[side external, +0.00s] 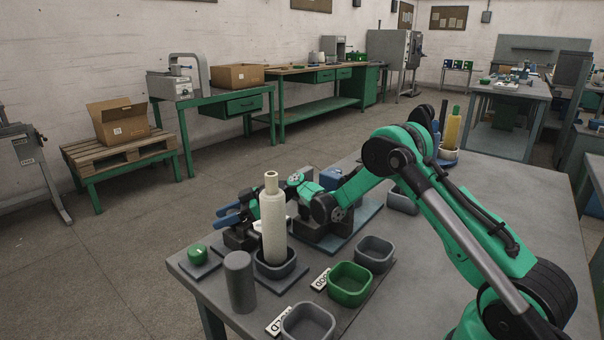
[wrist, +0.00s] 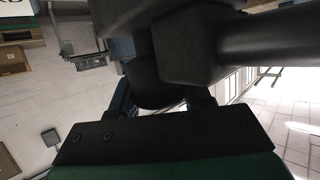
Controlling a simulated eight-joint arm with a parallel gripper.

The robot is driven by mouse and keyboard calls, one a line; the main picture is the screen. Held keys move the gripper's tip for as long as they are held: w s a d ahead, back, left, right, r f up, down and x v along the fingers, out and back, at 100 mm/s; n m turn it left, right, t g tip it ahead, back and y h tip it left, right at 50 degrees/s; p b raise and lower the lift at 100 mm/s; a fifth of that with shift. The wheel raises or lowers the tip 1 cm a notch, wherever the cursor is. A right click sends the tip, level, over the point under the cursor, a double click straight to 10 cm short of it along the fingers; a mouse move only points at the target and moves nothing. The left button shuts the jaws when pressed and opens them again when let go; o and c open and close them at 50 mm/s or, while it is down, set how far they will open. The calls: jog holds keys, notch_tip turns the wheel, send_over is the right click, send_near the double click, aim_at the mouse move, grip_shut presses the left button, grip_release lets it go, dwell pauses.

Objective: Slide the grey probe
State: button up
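A plain grey cylinder (side external: 240,282), the only thing I can match to the grey probe, stands upright at the table's near left edge in the side external view. My gripper (side external: 224,216) is behind it and beyond the tall cream bobbin (side external: 273,220). Its two blue fingers point left and appear apart, with nothing visible between them. The gripper is clear of the grey cylinder. The bobbin hides part of my wrist. The wrist view is mostly filled by dark parts, and the cylinder cannot be made out there.
The bobbin stands in a dark round holder (side external: 289,269) close to the cylinder. A green button on a grey plate (side external: 202,265) lies to the left. Green (side external: 349,285) and grey (side external: 374,253) bins stand to the right, by white labels. The table's right part is mostly clear.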

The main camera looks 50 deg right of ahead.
grip_shut()
jog(key=shift+w, duration=1.65)
jog(key=o, duration=0.7)
grip_release()
jog(key=shift+c, duration=0.2)
jog(key=v, duration=0.5)
jog(key=shift+s+d+r, duration=0.15)
jog(key=shift+s+d, duration=0.1)
